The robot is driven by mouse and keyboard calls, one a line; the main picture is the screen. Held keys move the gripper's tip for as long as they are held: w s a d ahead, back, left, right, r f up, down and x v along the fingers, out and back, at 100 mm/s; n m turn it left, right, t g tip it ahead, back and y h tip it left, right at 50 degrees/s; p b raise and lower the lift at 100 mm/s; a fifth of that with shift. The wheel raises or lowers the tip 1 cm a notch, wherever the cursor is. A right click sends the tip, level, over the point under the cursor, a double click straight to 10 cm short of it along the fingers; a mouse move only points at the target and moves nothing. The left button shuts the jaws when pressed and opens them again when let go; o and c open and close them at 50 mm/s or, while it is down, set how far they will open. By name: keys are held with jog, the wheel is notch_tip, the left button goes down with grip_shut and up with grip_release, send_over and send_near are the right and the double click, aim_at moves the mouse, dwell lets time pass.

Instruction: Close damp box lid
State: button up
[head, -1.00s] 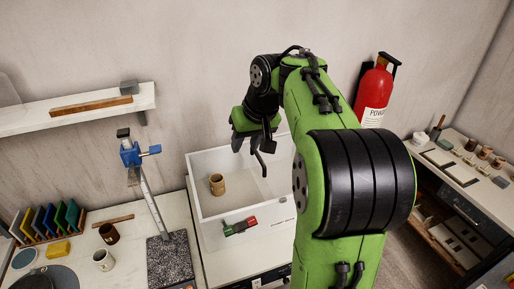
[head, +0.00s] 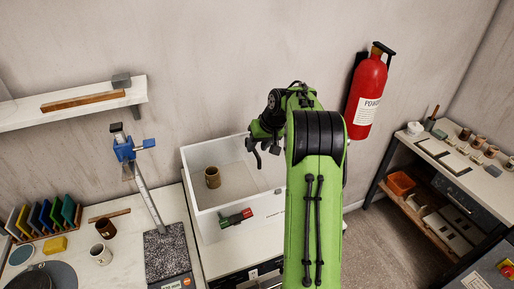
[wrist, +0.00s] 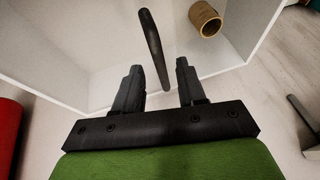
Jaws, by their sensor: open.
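The damp box (head: 207,227) is a white open-topped box on the bench against the back wall. A brown mug (head: 212,177) stands inside it and also shows in the wrist view (wrist: 205,18). I cannot make out a lid panel over the opening. My gripper (head: 262,147) is over the box's right side, pointing down. In the wrist view its two dark fingers (wrist: 158,68) are apart. A dark curved bar (wrist: 152,40), like a handle, runs between the fingertips. I cannot tell whether they touch it. The arm hides the box's right end in the head view.
A blue-headed stand (head: 126,150) is at the left, beside mugs and coloured tiles. A wall shelf (head: 70,108) is above. A red fire extinguisher (head: 367,95) hangs to the right of the arm.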

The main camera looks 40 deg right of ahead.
jog(key=shift+x, duration=0.8)
jog(key=shift+c, duration=0.4)
grip_shut()
